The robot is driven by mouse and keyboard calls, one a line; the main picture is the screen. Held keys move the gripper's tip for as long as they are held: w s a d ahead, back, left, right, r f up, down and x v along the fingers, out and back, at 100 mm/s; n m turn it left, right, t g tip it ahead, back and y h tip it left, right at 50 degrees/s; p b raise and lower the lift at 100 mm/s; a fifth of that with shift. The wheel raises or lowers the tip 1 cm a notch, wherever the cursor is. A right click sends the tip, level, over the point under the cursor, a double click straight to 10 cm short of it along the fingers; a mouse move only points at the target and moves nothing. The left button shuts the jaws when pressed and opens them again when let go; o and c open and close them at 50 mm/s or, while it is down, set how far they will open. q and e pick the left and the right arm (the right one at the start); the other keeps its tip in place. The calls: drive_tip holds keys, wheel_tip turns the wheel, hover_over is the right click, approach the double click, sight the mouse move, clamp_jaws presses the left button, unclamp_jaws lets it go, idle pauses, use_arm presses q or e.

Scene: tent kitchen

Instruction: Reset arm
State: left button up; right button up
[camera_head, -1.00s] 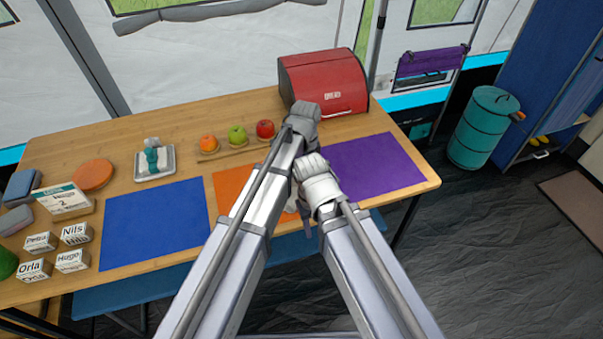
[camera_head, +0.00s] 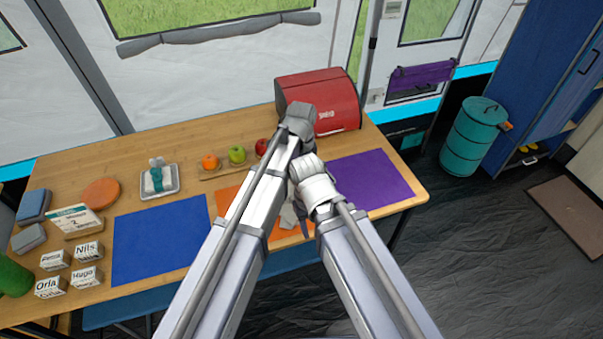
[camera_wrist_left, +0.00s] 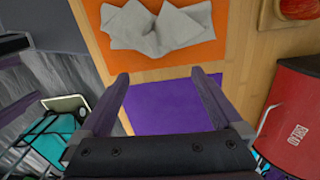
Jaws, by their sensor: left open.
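My left gripper (camera_wrist_left: 160,78) shows in the left wrist view with its two dark fingers apart and nothing between them, above the purple mat (camera_wrist_left: 160,110). A crumpled grey cloth (camera_wrist_left: 158,28) lies beyond the fingertips on the orange mat (camera_wrist_left: 200,52). In the head view both my arms rise from the bottom and converge over the table, partly covering the orange mat (camera_head: 228,200). The purple mat (camera_head: 375,182) lies to their right. My left gripper's fingers cannot be made out there, and my right gripper is not visible.
A red bread box (camera_head: 325,95) stands at the table's back right. Fruit on a wooden board (camera_head: 236,168), a tray with a wrapped bundle (camera_head: 160,195), a blue mat (camera_head: 160,230) and several name blocks (camera_head: 88,251) are to the left. A teal bin (camera_head: 470,140) stands on the floor at right.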

use_arm(q)
drive_tip(key=shift+d, duration=0.1)
drive_tip(key=s+a+n, duration=0.6)
drive_tip(key=a+n, duration=0.2)
drive_tip(key=a, duration=0.2)
drive_tip(key=s+a+n, duration=0.7)
drive_tip(key=a, duration=0.4)
drive_tip(key=s+d+r+m+p, duration=0.1)
drive_tip(key=s+d, duration=0.1)
drive_tip(key=d, duration=0.3)
drive_tip(key=s+d+r+m+y+p, duration=0.1)
drive_tip(key=s+d+m, duration=0.1)
drive_tip(key=d, duration=0.4)
drive_tip(key=shift+s+r+p, duration=0.35)
drive_tip(key=shift+s+r, duration=0.05)
drive_tip(key=shift+s, duration=0.45)
